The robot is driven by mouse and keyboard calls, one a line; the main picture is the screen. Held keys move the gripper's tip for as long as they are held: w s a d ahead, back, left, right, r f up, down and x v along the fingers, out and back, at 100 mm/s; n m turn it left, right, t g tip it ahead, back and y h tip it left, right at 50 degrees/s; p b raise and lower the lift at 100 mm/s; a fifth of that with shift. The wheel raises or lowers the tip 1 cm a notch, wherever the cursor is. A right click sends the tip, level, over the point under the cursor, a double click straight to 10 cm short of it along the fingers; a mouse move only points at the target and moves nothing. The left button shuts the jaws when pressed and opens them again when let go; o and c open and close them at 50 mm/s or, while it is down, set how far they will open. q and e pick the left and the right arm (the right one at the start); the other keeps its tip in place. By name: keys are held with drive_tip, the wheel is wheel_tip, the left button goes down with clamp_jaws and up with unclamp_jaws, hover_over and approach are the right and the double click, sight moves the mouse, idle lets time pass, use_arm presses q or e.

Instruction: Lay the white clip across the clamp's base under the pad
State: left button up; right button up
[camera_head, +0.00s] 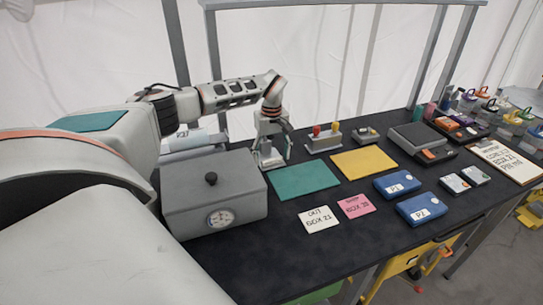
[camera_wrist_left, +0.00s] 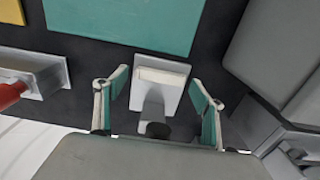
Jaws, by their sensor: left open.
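The clamp (camera_wrist_left: 171,101) stands between the fingers of my left gripper (camera_wrist_left: 160,98) in the left wrist view. Its light grey base plate is flat on the dark bench, and a dark round part (camera_wrist_left: 158,130), perhaps its pad or knob, shows nearer the camera. A pale bar that looks like the white clip (camera_wrist_left: 161,77) lies across the base plate at the end near the teal mat. The fingers are open, one on each side of the clamp, apart from the bar. In the head view my left gripper (camera_head: 272,150) is low over the bench and partly hides the clamp.
A grey box with a gauge (camera_head: 215,190) stands close to the left of the gripper. A teal mat (camera_head: 302,180) lies in front. A holder with red and yellow knobs (camera_head: 324,143) stands to the right. Bare bench shows between them.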

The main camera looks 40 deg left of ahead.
use_arm(q)
drive_tip(key=shift+r, duration=0.1)
wheel_tip(320, 180, up, 12)
idle(0.5)
idle(0.5)
